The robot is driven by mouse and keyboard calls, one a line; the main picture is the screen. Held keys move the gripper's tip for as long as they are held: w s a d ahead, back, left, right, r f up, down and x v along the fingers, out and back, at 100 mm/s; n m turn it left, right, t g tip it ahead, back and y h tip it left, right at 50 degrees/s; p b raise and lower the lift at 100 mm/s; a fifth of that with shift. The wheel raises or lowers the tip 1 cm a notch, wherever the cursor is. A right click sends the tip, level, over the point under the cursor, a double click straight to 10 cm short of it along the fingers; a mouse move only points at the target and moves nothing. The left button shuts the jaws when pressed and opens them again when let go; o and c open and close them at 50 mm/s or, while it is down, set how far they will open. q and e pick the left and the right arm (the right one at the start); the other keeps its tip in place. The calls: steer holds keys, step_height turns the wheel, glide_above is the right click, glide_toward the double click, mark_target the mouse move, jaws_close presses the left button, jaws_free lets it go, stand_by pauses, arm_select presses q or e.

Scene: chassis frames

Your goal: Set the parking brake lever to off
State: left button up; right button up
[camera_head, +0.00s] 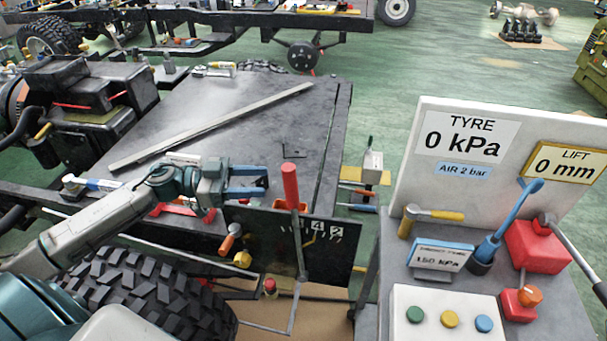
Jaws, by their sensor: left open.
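A lever with a red grip (290,185) stands upright in front of a dark panel (262,235) with white digits and a yellow mark; no wording names it as the parking brake. Its thin shaft runs down below the grip. My left gripper (264,182) comes in from the left, just left of the red grip. Its two blue fingers are apart with nothing between them, and they point right toward the grip without visibly touching it. My right gripper is not in view.
A chassis with a flat grey deck (220,105) and a large tyre (140,295) fills the left. At right, a bench holds a sign board (470,190), a blue lever (510,220), a red box (535,245) and a button box (445,312).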

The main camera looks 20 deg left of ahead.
mark_target(293, 181)
arm_select(q)
steer(key=p+x, duration=0.2)
steer(key=x, duration=0.6)
steer(key=shift+d+r, duration=0.15)
steer(key=shift+d, duration=0.15)
steer(key=shift+w+d, duration=0.3)
steer(key=shift+d, duration=0.3)
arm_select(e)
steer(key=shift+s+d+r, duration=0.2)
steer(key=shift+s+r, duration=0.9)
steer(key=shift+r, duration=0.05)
